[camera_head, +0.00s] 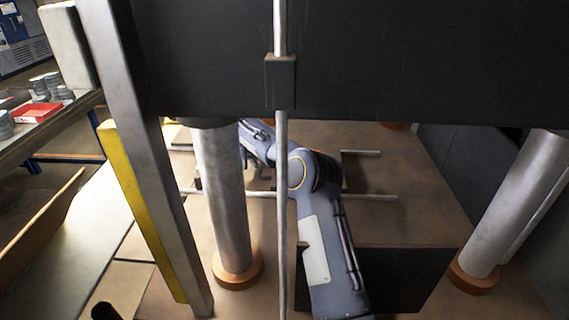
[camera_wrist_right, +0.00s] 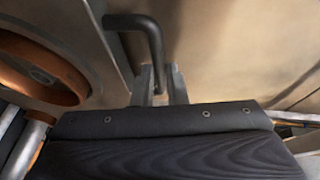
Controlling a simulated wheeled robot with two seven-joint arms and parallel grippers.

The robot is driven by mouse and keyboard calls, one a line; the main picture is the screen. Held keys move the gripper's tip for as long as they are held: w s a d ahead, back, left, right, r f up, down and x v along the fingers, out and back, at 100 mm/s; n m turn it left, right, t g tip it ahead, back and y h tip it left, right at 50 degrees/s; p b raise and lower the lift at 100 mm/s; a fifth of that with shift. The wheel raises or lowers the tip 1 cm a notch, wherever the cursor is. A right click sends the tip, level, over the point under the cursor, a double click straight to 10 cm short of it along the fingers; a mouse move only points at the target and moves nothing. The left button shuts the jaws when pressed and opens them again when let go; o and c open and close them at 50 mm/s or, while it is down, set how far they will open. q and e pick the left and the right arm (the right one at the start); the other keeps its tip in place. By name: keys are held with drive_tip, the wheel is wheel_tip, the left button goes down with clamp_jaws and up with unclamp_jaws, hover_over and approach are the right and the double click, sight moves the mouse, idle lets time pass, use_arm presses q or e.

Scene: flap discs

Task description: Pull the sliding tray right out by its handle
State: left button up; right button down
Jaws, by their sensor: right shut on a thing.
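A dark bent bar, the handle (camera_wrist_right: 153,42), shows at the top of the right wrist view. My right gripper (camera_wrist_right: 160,86) is shut on the lower end of this handle. A flat brownish metal surface (camera_wrist_right: 225,50) lies beside the handle, but I cannot tell whether it is the sliding tray. In the head view my right arm reaches in from the bottom, behind a thin upright rod. Its gripper and the handle are mostly hidden there. My left gripper is not in view.
A thick metal column (camera_head: 222,190) stands left of my right arm, and another column (camera_head: 515,205) stands at the right. A dark beam (camera_head: 400,60) crosses above. A slanting grey post (camera_head: 140,160) stands at the left. A bench there holds a red tray (camera_head: 36,113) and grey discs.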

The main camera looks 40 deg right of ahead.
drive_tip(key=w+a, duration=0.3)
drive_tip(key=shift+a+f, duration=0.1)
drive_tip(key=shift+a, duration=0.1)
drive_tip(key=shift+s+d, duration=0.45)
drive_tip(key=c, duration=1.9)
unclamp_jaws()
drive_tip(key=o, duration=0.4)
drive_tip(key=shift+w, duration=0.1)
drive_tip(key=shift+o, duration=0.2)
drive_tip(key=shift+a, duration=0.1)
drive_tip(key=b+v, duration=0.1)
drive_tip(key=v, duration=0.7)
